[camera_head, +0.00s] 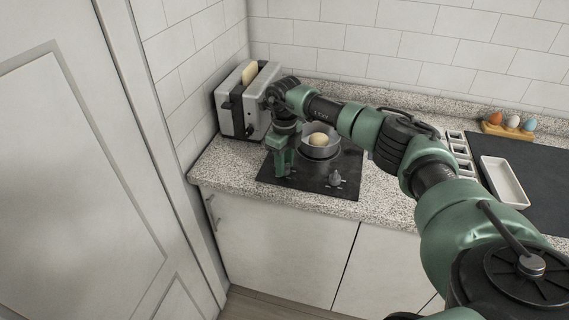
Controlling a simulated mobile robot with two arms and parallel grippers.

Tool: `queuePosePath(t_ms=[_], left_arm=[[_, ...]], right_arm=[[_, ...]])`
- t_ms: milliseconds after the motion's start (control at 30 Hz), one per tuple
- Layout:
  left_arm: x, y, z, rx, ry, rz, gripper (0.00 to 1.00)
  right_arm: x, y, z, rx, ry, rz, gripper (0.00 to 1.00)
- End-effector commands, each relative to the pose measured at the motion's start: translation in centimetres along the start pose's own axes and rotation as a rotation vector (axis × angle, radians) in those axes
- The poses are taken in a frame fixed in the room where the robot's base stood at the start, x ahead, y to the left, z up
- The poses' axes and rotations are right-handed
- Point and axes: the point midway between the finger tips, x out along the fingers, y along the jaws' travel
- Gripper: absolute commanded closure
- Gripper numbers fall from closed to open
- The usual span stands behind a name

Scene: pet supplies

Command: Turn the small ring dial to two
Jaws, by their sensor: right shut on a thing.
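A black cooktop (310,181) lies on the speckled counter. One dial (336,179) shows at its front right. My right gripper (282,171) points down at the cooktop's front left and is shut on what seems to be the small ring dial, which the fingers hide. I cannot read the dial's setting. A grey pot (319,153) with a pale round thing (318,139) in it stands on the cooktop, just right of my gripper. My left gripper is out of view.
A toaster (245,101) with bread stands behind left, close to my right wrist. A white tray (504,182) lies on a dark mat (540,170) at the right. An egg holder (507,130) with coloured eggs stands behind it. The counter's front left is clear.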

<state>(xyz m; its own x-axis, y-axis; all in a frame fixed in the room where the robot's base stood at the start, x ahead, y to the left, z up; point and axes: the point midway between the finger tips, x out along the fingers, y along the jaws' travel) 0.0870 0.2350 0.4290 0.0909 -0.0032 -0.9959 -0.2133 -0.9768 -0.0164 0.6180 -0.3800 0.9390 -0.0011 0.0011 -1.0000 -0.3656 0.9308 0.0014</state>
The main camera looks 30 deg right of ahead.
Motion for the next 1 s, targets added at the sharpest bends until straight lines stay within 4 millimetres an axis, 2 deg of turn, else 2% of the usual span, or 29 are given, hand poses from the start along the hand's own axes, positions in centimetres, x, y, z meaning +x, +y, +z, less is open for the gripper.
queuePosePath(t_ms=[1000], left_arm=[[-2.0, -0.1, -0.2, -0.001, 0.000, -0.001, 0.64]], right_arm=[[-0.4, -0.1, 0.1, 0.962, -0.006, -0.001, 1.00]])
